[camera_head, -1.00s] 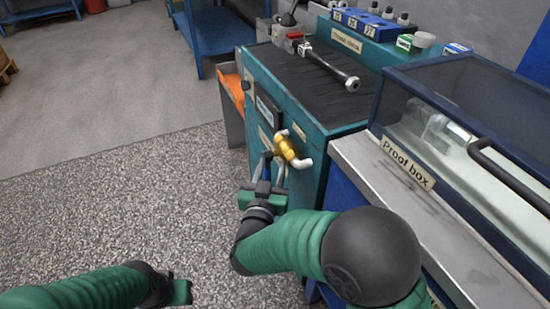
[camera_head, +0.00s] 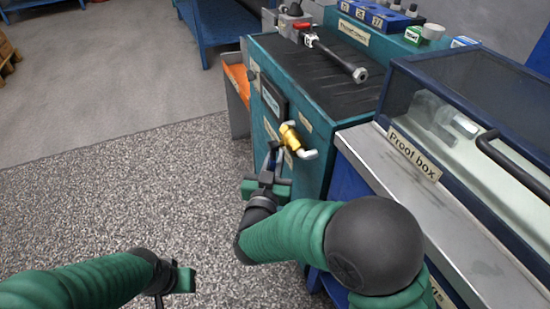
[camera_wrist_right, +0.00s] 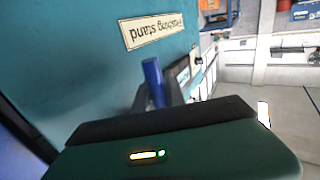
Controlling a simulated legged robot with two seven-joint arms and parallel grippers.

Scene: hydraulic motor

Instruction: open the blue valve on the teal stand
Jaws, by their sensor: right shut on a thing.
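The teal stand (camera_head: 322,172) is right of centre in the head view. A brass valve body (camera_head: 291,137) with a pale fitting sticks out of its front face. The valve's blue handle (camera_wrist_right: 152,82) shows in the right wrist view, beside the gripper's dark finger. In the head view it is mostly hidden by the fingers. My right gripper (camera_head: 274,158) is just below the brass body and shut on the blue handle. My left gripper (camera_head: 187,280) is low in the head view, over the floor and away from the stand; its fingers are not clear.
A proof box (camera_head: 470,125) stands right of the stand on a metal-topped bench (camera_head: 400,185). A tool with a long shaft (camera_head: 335,55) lies on the stand's dark top. An orange bin (camera_head: 238,83) is beside the stand's far side. The speckled floor on the left is clear.

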